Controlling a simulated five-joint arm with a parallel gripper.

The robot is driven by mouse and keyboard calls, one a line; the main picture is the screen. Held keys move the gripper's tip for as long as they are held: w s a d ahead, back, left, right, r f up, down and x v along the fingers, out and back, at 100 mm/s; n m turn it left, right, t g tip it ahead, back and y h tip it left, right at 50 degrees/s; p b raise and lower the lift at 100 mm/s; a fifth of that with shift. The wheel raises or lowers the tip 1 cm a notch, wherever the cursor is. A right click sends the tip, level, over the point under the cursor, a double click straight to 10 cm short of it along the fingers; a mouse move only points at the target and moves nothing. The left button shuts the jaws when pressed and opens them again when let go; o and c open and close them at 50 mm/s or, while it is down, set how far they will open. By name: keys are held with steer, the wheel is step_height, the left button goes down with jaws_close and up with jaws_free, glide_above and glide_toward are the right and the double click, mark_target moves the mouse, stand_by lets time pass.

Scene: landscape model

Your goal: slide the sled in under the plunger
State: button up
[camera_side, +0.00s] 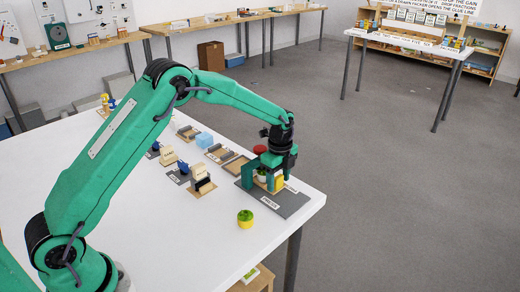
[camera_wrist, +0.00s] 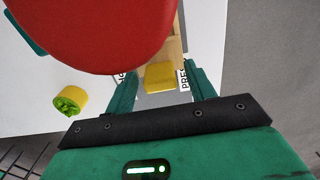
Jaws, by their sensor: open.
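The press stands near the table's right corner on a dark grey base plate (camera_side: 291,203) marked PRESS. Its red plunger top (camera_side: 260,149) shows beside my gripper (camera_side: 278,163); in the wrist view the red plunger top (camera_wrist: 95,30) fills the upper left and hides what lies below it. A yellow block (camera_side: 279,183), apparently the sled's end, sits low at the press. In the wrist view the yellow block (camera_wrist: 160,77) lies between my two open teal fingers, at the near end of a wooden strip. I cannot tell whether the fingers touch it.
A yellow pot with a green plant (camera_side: 245,219) stands on the white table left of the base plate. A small green plant (camera_side: 262,174) shows at the press.

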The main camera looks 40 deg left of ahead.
jaws_close()
steer(key=shift+a, duration=1.05)
jaws_free()
steer(key=shift+r, duration=0.15)
step_height(320, 180, up, 8)
steer(key=shift+f, duration=0.2)
